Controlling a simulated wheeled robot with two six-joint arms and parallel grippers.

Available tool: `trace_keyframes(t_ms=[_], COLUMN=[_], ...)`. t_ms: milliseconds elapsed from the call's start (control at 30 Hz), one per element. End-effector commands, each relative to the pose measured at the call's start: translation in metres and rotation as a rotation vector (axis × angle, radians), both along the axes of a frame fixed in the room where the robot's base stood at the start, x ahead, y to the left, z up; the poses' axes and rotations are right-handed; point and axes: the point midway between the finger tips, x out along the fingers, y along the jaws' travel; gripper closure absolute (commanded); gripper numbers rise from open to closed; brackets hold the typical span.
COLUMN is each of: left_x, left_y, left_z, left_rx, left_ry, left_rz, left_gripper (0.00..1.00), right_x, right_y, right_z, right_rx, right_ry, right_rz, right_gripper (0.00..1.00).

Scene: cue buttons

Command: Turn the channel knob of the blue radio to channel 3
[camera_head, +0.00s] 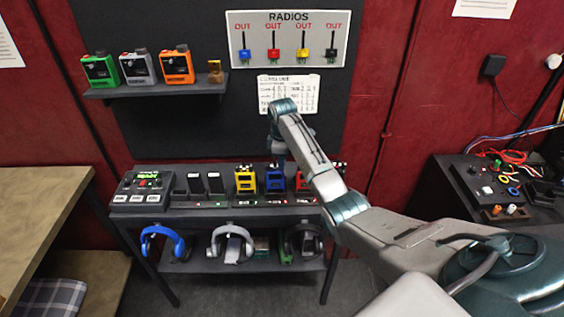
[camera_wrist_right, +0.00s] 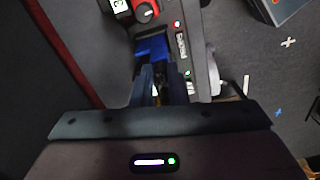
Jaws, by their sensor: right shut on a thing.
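The blue radio (camera_head: 273,182) stands upright in the charging rack on the table, between a yellow and a red radio. In the right wrist view its blue body (camera_wrist_right: 152,48) lies just beyond my fingertips. My right gripper (camera_head: 280,160) comes down onto the top of the blue radio. In the wrist view its two dark fingers (camera_wrist_right: 161,75) are close together at the radio's top, shut on the channel knob. The fingers hide the knob, so its channel setting cannot be read. My left gripper is in neither view.
The yellow radio (camera_head: 245,180) stands close on the left. The red radio (camera_wrist_right: 145,12) shows its knob and small display in the wrist view. A black control box (camera_head: 142,188) is at the table's left end. Headphones (camera_head: 163,241) hang below. A shelf (camera_head: 150,90) holds several radios.

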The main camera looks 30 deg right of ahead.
Motion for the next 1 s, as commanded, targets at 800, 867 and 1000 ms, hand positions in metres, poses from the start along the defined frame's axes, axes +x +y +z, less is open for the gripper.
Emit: trace_keyframes(t_ms=[800, 867, 1000], left_x=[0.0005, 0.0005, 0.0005], left_y=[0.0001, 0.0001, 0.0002], left_z=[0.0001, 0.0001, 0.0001], left_rx=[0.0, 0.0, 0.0], left_ry=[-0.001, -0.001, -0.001], left_rz=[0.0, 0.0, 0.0], left_gripper=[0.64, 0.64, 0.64], right_x=[-0.0002, -0.0002, -0.0002], right_y=[0.0003, 0.0003, 0.0002], right_z=[-0.0005, -0.0005, -0.0005], right_rx=[0.0, 0.0, 0.0], right_ry=[0.002, 0.002, 0.002], right_rz=[0.203, 0.203, 0.202], right_gripper=[1.0, 1.0, 0.71])
